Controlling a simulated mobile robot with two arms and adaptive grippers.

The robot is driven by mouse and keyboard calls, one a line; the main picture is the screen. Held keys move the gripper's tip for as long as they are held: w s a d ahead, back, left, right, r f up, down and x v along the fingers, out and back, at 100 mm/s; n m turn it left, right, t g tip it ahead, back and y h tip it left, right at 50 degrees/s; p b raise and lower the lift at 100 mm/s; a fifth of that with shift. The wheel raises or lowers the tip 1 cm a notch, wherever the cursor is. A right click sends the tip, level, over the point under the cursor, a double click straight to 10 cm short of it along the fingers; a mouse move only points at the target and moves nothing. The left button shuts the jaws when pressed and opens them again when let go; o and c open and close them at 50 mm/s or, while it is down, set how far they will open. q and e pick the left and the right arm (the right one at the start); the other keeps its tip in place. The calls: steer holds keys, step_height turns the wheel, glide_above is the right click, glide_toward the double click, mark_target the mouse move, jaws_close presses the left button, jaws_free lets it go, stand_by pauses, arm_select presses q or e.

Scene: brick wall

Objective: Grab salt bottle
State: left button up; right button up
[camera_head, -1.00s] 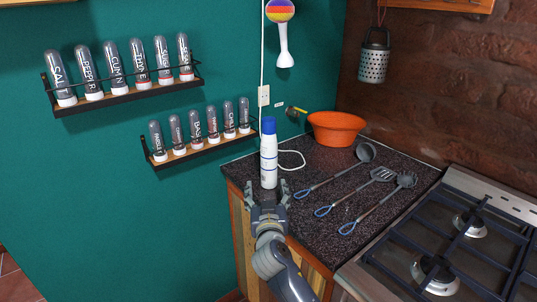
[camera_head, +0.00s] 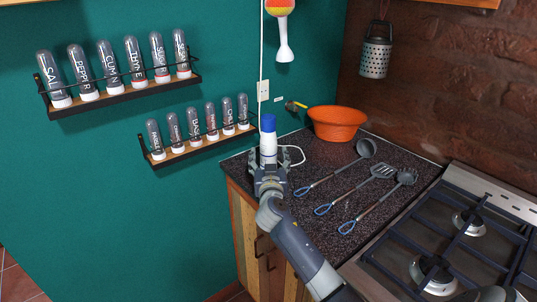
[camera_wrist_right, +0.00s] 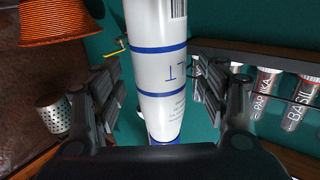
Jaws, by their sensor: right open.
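A white bottle with a blue cap (camera_head: 268,123) stands upright on the dark speckled counter, near its left edge. Its lower part is hidden behind my right gripper (camera_head: 271,160) in the head view. In the right wrist view the bottle (camera_wrist_right: 162,70) shows blue bands and part of its lettering, with an "L" and a "T" readable. My right gripper (camera_wrist_right: 160,95) is open, with one finger on each side of the bottle; gaps show between the fingers and the bottle. A clear tube labelled SALT (camera_head: 53,78) stands at the left end of the upper wall shelf. My left gripper is not in view.
An orange bowl (camera_head: 336,124) stands behind on the counter (camera_head: 300,225). Several utensils (camera_head: 345,192) lie right of the bottle. A gas stove (camera_head: 440,245) is at the lower right. The lower spice shelf (camera_head: 200,145) is on the wall to the left.

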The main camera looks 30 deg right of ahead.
steer(key=shift+x, duration=1.15)
steer(key=shift+s, duration=0.1)
steer(key=shift+c, duration=0.4)
steer(key=c, duration=1.4)
steer(key=shift+o, duration=0.2)
steer(key=shift+r, duration=0.1)
